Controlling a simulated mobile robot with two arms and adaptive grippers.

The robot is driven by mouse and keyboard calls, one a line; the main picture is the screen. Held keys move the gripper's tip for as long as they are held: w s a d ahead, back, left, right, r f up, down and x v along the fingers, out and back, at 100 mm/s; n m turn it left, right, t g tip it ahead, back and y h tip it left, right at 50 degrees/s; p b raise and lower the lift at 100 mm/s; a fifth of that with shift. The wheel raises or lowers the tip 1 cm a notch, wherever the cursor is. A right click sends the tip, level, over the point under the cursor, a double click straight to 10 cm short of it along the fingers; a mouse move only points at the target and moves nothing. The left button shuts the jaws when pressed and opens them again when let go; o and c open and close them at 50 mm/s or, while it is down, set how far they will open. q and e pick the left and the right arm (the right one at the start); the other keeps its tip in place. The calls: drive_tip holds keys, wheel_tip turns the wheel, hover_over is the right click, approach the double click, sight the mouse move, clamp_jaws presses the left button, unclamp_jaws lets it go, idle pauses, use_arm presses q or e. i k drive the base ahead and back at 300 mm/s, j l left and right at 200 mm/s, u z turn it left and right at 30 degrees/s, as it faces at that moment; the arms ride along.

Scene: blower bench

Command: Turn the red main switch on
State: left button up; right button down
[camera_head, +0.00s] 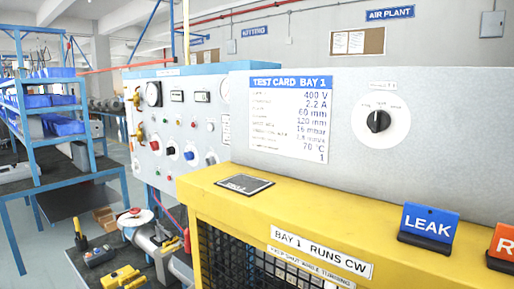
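The grey control panel (182,110) stands left of centre, behind the yellow guard. A black rotary knob (378,121) on a white dial sits on the nearer grey panel at right. Neither of my grippers is in view.
The yellow guard (330,216) with mesh fills the front. A blue LEAK sign (429,226) and an orange-red sign (502,243) stand on its top at right. Blue shelving (30,145) is at left. Tools and yellow fittings (122,278) lie on a low dark surface at lower left.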

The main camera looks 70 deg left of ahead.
sight(154, 146)
drive_tip(key=u, duration=2.85)
drive_tip(key=i+j+z, duration=0.2)
drive_tip(key=j, duration=0.15)
drive_tip(key=j+z, duration=0.15)
drive_tip(key=j, duration=0.2)
drive_tip(key=i+j, duration=0.05)
